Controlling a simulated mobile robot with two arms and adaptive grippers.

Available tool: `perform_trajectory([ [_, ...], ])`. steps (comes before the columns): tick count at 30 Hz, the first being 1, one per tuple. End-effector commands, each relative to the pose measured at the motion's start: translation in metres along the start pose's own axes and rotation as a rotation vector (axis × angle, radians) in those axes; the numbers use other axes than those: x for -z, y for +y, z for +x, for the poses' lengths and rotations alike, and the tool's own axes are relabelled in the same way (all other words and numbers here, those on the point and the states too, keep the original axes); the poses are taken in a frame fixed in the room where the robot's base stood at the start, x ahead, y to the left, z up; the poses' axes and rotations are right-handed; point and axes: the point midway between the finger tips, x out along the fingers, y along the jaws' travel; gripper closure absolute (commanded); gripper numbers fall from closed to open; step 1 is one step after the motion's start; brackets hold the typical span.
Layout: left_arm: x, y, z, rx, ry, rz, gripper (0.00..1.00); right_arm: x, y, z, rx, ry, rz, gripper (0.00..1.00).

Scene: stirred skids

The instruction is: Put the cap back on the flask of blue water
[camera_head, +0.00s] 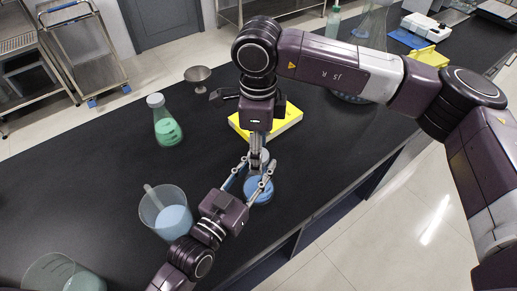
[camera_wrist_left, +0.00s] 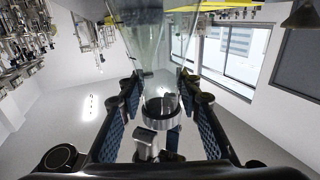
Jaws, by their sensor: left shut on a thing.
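The flask of blue water (camera_head: 259,190) stands on the black bench near its front edge. My left gripper (camera_head: 253,172) is shut on its upper part, with one finger on each side. In the left wrist view the clear glass neck (camera_wrist_left: 160,85) sits between the blue-padded fingers of my left gripper (camera_wrist_left: 155,105). My right gripper (camera_head: 258,132) points down right above the flask's neck; its fingertips are mostly hidden. A grey piece (camera_head: 257,150) shows at the neck, but I cannot tell whether it is the cap or whether it is seated.
A beaker of pale blue liquid (camera_head: 172,219) stands near my left arm. A yellow box (camera_head: 287,119) lies behind the flask. The bench middle left is clear.

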Motion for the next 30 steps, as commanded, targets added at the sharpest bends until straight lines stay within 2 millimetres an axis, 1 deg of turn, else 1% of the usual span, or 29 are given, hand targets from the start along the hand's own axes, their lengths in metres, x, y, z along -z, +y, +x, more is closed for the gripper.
perform_trajectory([
  [1, -0.004, 0.001, -0.001, -0.001, -0.009, 0.0, 1.0, 0.0, 0.0, -0.002, 0.001, 0.0, 0.0, 0.48],
  [5, -0.004, 0.001, -0.001, -0.001, -0.009, 0.0, 1.0, 0.0, -0.001, -0.012, 0.002, -0.001, 0.0, 0.48],
  [9, -0.004, 0.001, -0.001, -0.001, -0.01, 0.0, 1.0, -0.001, -0.001, -0.032, 0.003, -0.001, -0.001, 0.48],
  [12, -0.004, 0.001, -0.001, -0.001, -0.01, 0.0, 1.0, 0.0, 0.0, -0.042, 0.002, -0.001, -0.001, 0.48],
  [20, -0.004, 0.001, -0.001, -0.001, -0.01, 0.0, 1.0, 0.0, 0.0, -0.045, 0.0, 0.0, -0.001, 0.48],
  [21, -0.004, 0.001, -0.001, -0.001, -0.01, 0.0, 1.0, 0.0, 0.0, -0.045, 0.0, 0.0, -0.002, 0.51],
  [22, -0.004, 0.001, -0.001, -0.001, -0.01, 0.0, 1.0, 0.0, 0.0, -0.046, 0.0, 0.0, -0.006, 0.51],
  [26, -0.004, 0.001, -0.001, -0.001, -0.01, 0.0, 1.0, 0.0, -0.001, -0.055, 0.005, 0.0, -0.086, 0.51],
  [30, -0.005, 0.001, -0.001, -0.001, -0.01, 0.0, 1.0, 0.0, -0.001, -0.069, 0.005, 0.001, -0.233, 0.51],
])
